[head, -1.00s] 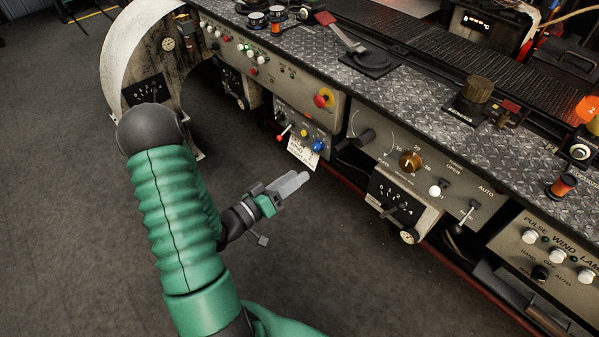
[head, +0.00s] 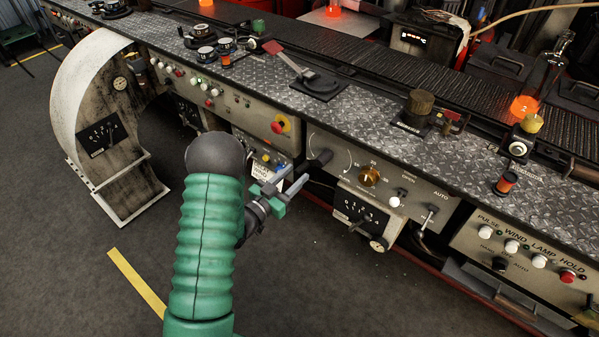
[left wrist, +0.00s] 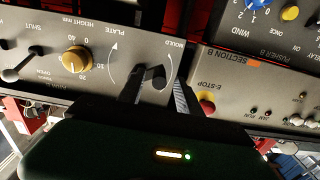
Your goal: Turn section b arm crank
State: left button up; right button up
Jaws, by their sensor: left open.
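The crank (head: 319,160) is a short dark handle on the grey front panel, beside a curved arrow. In the left wrist view the black crank (left wrist: 156,76) stands by the words PLATE and MOLD, left of the SECTION B label (left wrist: 232,60). My left gripper (head: 287,179) is open, its fingers pointing at the panel just left of and below the crank. In the left wrist view the fingers (left wrist: 158,92) appear on either side of the crank; contact cannot be told. My right gripper is not in view.
A brass knob (head: 369,176) and a numbered dial box (head: 358,212) are right of the crank. A red E-stop button (head: 279,126) is to its upper left. The metal ledge (head: 350,110) runs above. Hot glass (head: 527,103) stands on the right. Floor is free in front.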

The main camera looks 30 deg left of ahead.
aim_at(300, 171)
pick_arm(q)
jog(key=shift+w+d, duration=0.1)
jog(key=shift+w, duration=1.4)
jog(key=shift+c, duration=0.3)
grip_shut()
